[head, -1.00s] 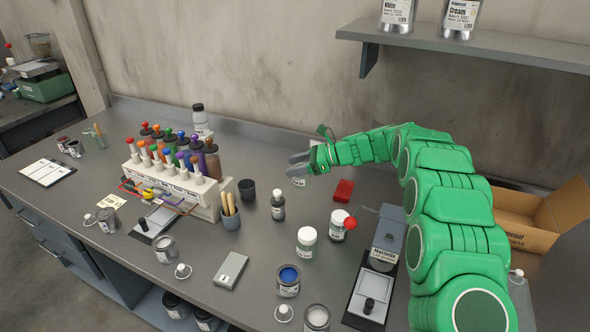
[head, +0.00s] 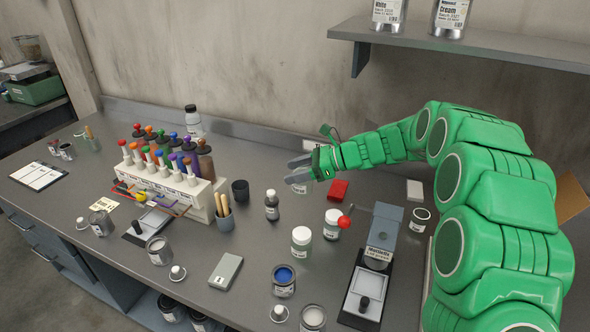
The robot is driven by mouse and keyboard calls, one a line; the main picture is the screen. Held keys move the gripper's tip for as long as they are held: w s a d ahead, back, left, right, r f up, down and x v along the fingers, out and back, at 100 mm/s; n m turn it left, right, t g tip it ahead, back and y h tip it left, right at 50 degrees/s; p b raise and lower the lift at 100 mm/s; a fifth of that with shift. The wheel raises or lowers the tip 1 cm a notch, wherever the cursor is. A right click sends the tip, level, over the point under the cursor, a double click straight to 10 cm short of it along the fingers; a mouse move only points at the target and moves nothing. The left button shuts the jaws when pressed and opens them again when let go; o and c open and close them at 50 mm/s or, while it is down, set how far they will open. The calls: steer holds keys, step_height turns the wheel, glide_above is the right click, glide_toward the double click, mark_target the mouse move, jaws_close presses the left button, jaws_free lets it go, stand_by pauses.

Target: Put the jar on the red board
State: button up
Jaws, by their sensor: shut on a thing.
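My gripper (head: 297,170), at the end of my green arm, is at the back middle of the bench. It is shut on a small jar (head: 299,188), of which only a pale lower part shows below the fingers. The fingers hide the rest. I cannot tell whether the jar touches the bench. Two other white-lidded jars, one (head: 302,241) nearer and one (head: 332,224) just in front of the red board, stand upright.
A rack of colored-top bottles (head: 175,185) is at left. A dark cup (head: 240,190) and a dark bottle (head: 272,205) stand left of my gripper. A wall shelf (head: 470,50) overhangs at upper right.

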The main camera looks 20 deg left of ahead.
steer(key=w+d+r+m+t, duration=0.2)
steer(key=w+d+m+t, duration=0.6)
steer(key=d, duration=0.4)
steer(key=t, duration=0.1)
glide_above(335, 186)
steer(key=shift+f, duration=4.9)
steer(key=shift+w+a+f, duration=0.1)
steer(key=shift+f, duration=1.4)
steer(key=shift+f, duration=0.15)
steer(key=o, duration=1.1)
steer(key=shift+o, duration=0.2)
